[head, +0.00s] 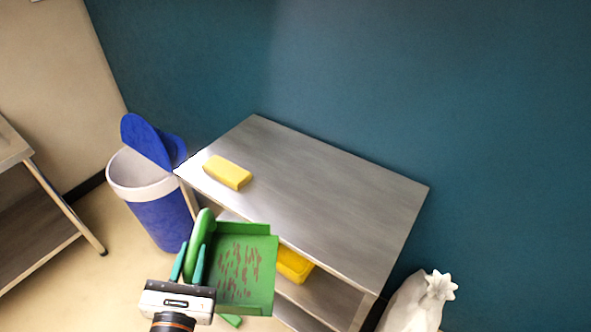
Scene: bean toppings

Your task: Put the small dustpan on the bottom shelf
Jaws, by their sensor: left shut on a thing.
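A green dustpan (258,290) with dark reddish-brown bits scattered in it is in the lower middle of the head view. My left gripper (192,262) is shut on its green handle, which stands up at the pan's left side. The dustpan is in front of the metal shelf unit (330,195) and covers part of its front opening. The bottom shelf (318,300) shows to the right of the pan, below the top surface. My right gripper does not show.
A yellow block (228,172) lies on the unit's top. A yellow object (295,264) is partly hidden under the top. A blue bin (160,215) with its lid open stands left. A white sack (415,305) is at right. Another table (12,150) is at far left.

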